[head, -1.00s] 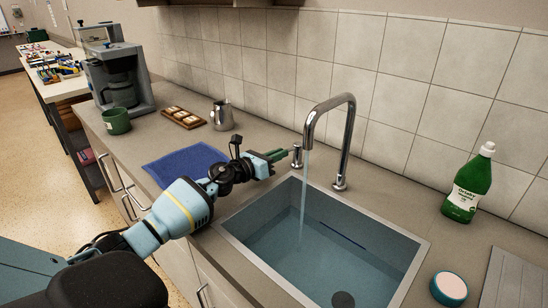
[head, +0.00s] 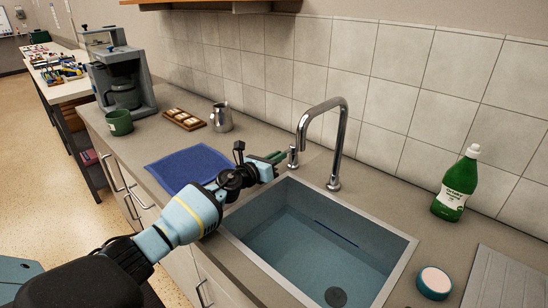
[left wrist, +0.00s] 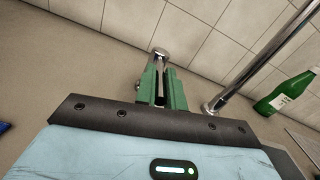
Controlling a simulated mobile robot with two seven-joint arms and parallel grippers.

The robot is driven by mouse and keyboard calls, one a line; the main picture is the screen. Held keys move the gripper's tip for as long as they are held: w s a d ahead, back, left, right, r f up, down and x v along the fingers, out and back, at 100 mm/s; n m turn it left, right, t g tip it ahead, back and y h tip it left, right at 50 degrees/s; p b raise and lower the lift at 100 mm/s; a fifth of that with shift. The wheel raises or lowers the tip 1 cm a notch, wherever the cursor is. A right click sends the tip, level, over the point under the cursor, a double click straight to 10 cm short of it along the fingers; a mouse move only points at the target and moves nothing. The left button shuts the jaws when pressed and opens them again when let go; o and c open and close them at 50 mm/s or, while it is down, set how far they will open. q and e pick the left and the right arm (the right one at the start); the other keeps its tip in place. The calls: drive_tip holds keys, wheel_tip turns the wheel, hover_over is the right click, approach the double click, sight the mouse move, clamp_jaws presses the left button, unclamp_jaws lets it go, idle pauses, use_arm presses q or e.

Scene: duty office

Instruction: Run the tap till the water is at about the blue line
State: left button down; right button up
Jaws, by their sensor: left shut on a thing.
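The chrome tap (head: 339,130) arches over the grey sink (head: 387,285); no stream falls from its spout. Water (head: 290,245) stands in the sink, with a dark drain under it. The short dark blue line (head: 336,233) runs along the back wall of the sink; exactly where the water's edge meets it is hard to tell. My left gripper (head: 284,156) is shut on the small chrome tap lever (head: 293,155), left of the spout. The left wrist view shows the green fingers (left wrist: 162,90) around the lever (left wrist: 159,55). My right gripper is out of view.
A blue cloth (head: 188,168) lies left of the sink beside my arm. A green mug (head: 119,123), a coffee machine (head: 122,80), a tray (head: 184,119) and a steel jug (head: 221,117) stand farther left.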

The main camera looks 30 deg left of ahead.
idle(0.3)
use_arm(q)
drive_tip(key=c, duration=1.5)
unclamp_jaws()
drive_tip(key=shift+s, duration=0.1)
